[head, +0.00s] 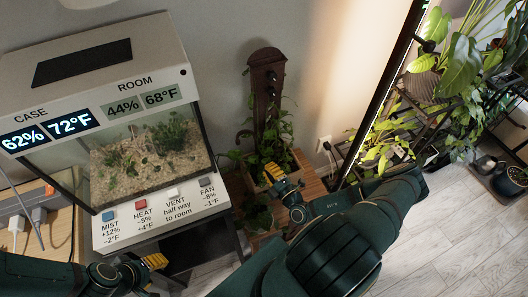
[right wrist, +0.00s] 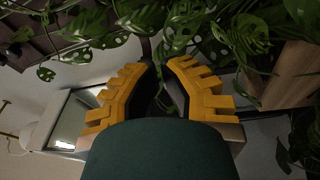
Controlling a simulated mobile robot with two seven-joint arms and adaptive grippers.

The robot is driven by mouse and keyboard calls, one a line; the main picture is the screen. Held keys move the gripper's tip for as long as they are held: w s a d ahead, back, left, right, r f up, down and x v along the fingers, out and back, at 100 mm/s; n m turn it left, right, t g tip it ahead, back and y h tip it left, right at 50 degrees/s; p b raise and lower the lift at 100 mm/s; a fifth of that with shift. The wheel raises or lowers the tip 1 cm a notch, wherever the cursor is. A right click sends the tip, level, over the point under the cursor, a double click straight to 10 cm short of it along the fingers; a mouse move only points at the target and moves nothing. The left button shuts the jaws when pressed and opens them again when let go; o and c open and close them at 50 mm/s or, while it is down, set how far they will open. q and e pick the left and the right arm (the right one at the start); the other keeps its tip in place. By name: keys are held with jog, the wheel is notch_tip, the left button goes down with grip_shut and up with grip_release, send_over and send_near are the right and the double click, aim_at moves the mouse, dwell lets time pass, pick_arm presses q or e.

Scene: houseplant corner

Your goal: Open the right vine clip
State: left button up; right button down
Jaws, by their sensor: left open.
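A dark brown upright board (head: 265,85) stands against the wall in the head view, with vine leaves (head: 280,130) around its lower part. Small dark fittings show on its front, but I cannot tell which is the right vine clip. My right gripper (head: 272,174) is low in front of the leaves, below the fittings. In the right wrist view its yellow fingers (right wrist: 164,63) are a little apart, with leaves behind the narrow gap and nothing clearly held. My left gripper (head: 158,262) is open at the lower left, in front of the terrarium stand and away from the vine.
A terrarium case (head: 150,150) with display panels and coloured buttons stands at the left. A wooden slatted surface (head: 312,188) lies under the vine. A plant rack (head: 440,110) is at the right. Monstera leaves (right wrist: 245,35) crowd the top of the right wrist view.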

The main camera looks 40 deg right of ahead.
jog(key=w+d, duration=0.1)
jog(key=w, duration=0.1)
jog(key=w+d+b, duration=0.1)
jog(key=w, duration=0.2)
jog(key=w+d+b, duration=0.1)
jog(key=w, duration=0.2)
jog(key=shift+w+r, duration=0.1)
jog(key=shift+r, duration=0.15)
pick_arm(q)
jog(key=shift+w+f, duration=0.25)
jog(key=shift+f, duration=0.85)
pick_arm(e)
jog(key=shift+s+d, duration=0.4)
jog(key=shift+s, duration=0.1)
pick_arm(q)
jog(key=shift+a, duration=0.1)
jog(key=shift+f, duration=0.1)
pick_arm(e)
jog(key=shift+s+d, duration=0.1)
jog(key=shift+s, duration=0.05)
pick_arm(q)
jog(key=shift+s+a+f+b, duration=0.15)
jog(key=shift+s+a+b, duration=0.05)
jog(key=shift+a+b, duration=0.15)
pick_arm(e)
jog(key=shift+s+n+y, duration=0.15)
jog(key=shift+n+y, duration=0.25)
jog(key=shift+y, duration=0.1)
